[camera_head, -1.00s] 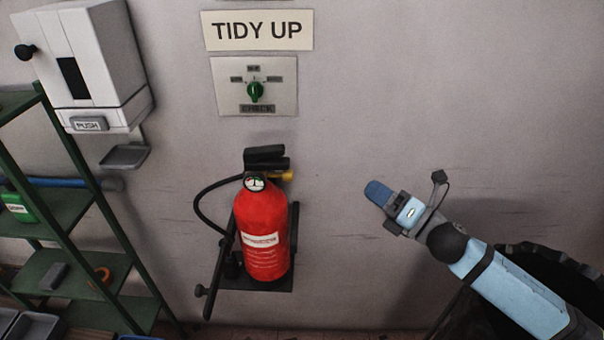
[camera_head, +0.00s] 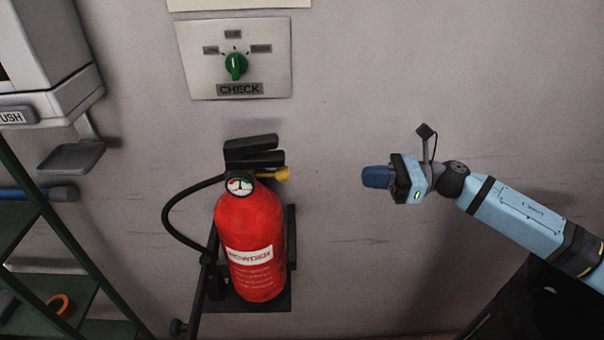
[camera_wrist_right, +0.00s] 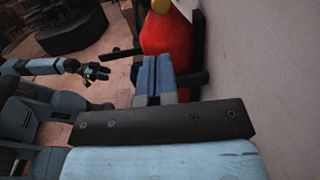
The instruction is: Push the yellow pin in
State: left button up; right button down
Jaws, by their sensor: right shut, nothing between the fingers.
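The yellow pin (camera_head: 283,173) sticks out to the right from the head of the red fire extinguisher (camera_head: 249,240), just below its black handle. In the right wrist view a yellow end (camera_wrist_right: 161,6) shows at the top edge, partly cut off, above the red body. My right gripper (camera_head: 377,177) is to the right of the pin at about its height in the picture, with a gap between them. Its blue fingers (camera_wrist_right: 153,78) are shut and empty and point left. My left gripper (camera_wrist_right: 96,72) shows small in the right wrist view, far from the extinguisher; its jaws are unclear.
The extinguisher stands in a dark wall bracket (camera_head: 291,255) with a black hose at its left. A CHECK dial panel (camera_head: 235,60) is on the wall above. A dispenser (camera_head: 45,65) and green shelf (camera_head: 75,235) are at the left. The wall right of the extinguisher is bare.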

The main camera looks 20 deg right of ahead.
jog(key=shift+a, duration=0.15)
jog(key=p, duration=0.5)
send_near(271, 174)
jog(key=x, duration=0.4)
jog(key=shift+w+f, duration=0.15)
jog(key=shift+w, duration=0.15)
